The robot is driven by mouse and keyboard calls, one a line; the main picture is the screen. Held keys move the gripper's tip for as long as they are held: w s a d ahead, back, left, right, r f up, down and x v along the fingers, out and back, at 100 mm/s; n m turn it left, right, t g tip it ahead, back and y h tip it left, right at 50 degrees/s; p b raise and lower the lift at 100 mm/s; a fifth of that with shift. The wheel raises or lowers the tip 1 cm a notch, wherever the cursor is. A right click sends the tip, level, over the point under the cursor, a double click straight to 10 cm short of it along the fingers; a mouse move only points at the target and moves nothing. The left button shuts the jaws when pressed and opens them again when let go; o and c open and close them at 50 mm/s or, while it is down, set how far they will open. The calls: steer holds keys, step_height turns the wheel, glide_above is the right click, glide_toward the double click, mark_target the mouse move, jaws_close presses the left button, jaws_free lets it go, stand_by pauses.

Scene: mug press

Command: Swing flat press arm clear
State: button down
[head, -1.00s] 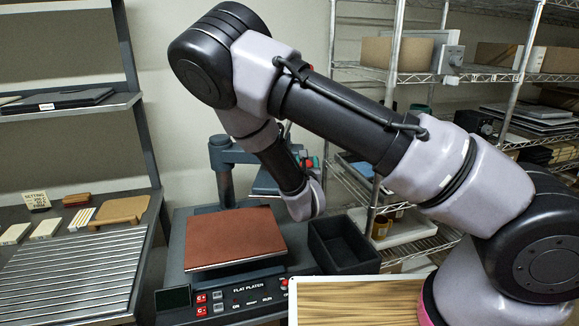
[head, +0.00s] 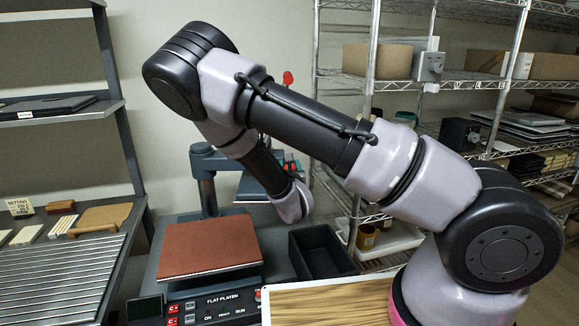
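The flat press has a dark base with a panel marked FLAT PLATEN (head: 214,308). Its lower platen carries a bare reddish-brown pad (head: 210,245). A dark post (head: 207,190) rises behind the pad. The press arm's upper plate (head: 250,188) is out to the right of the post, behind my forearm and not over the pad; my arm hides part of it. A red knob (head: 288,78) shows above my upper arm; I cannot tell what it joins. My wrist is to the right of the pad, in front of the upper plate. My gripper is hidden behind it.
A black open bin (head: 320,252) stands right of the press. A wood-grained board with a pale rim (head: 330,304) is in front of it. A wire rack (head: 372,110) with boxes stands behind. A ribbed bench (head: 62,268) with small blocks is at left.

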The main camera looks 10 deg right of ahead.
steer(key=shift+w+a+r, duration=0.2)
steer(key=shift+a, duration=0.45)
steer(key=shift+c, duration=1.4)
jaws_free()
steer(key=shift+a+f, duration=0.1)
steer(key=shift+s+d+f, duration=0.1)
steer(key=shift+d, duration=0.2)
steer(key=s, duration=1)
steer(key=shift+s+a, duration=0.3)
steer(key=shift+a, duration=0.05)
